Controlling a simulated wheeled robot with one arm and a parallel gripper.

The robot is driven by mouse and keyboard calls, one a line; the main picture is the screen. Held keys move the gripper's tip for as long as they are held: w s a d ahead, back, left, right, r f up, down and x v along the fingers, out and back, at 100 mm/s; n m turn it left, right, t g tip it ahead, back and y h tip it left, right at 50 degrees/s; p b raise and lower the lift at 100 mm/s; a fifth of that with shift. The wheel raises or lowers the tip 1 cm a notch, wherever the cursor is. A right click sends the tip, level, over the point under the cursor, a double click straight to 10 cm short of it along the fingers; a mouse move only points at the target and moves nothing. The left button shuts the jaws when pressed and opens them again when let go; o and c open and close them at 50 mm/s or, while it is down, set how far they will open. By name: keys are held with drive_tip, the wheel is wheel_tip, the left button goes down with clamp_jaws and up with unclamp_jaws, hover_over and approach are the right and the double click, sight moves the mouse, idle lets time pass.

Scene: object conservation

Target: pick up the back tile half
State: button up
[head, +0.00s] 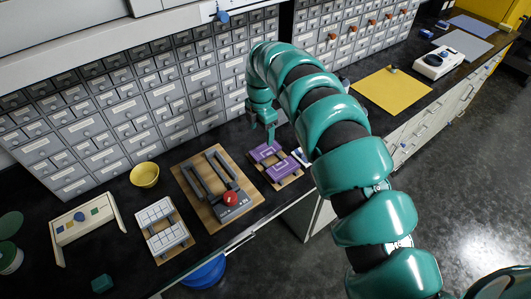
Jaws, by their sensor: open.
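Two purple tile halves with pale line patterns lie on a small wooden board (293,180) on the dark counter. The back tile half (264,150) lies nearer the drawer cabinets. The front tile half (280,169) lies nearer the counter's front edge. My gripper (263,130) is open and points down. In the picture it is just above and behind the back tile half, apart from it and with nothing visible between its fingers. How high it is above the counter is hard to tell.
Left of the tiles, a wooden board (240,208) holds a grey frame device with a red knob (230,198). A small white item (301,157) lies right of the tiles, beside my arm. Grey drawer cabinets (125,110) line the back. A yellow mat (395,98) lies further right.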

sight(262, 151)
drive_tip(key=shift+f+p, duration=0.6)
drive_tip(key=shift+f, duration=1)
drive_tip(key=shift+s+f+p, duration=0.2)
drive_tip(key=shift+f+p, duration=0.3)
drive_tip(key=shift+p, duration=0.1)
drive_tip(key=shift+s+f+p, duration=0.15)
drive_tip(key=shift+f+p, duration=0.35)
drive_tip(key=shift+p, duration=0.1)
drive_tip(key=shift+f+p, duration=0.6)
drive_tip(key=shift+f, duration=1)
drive_tip(key=c, duration=1.2)
drive_tip(key=shift+o, duration=0.2)
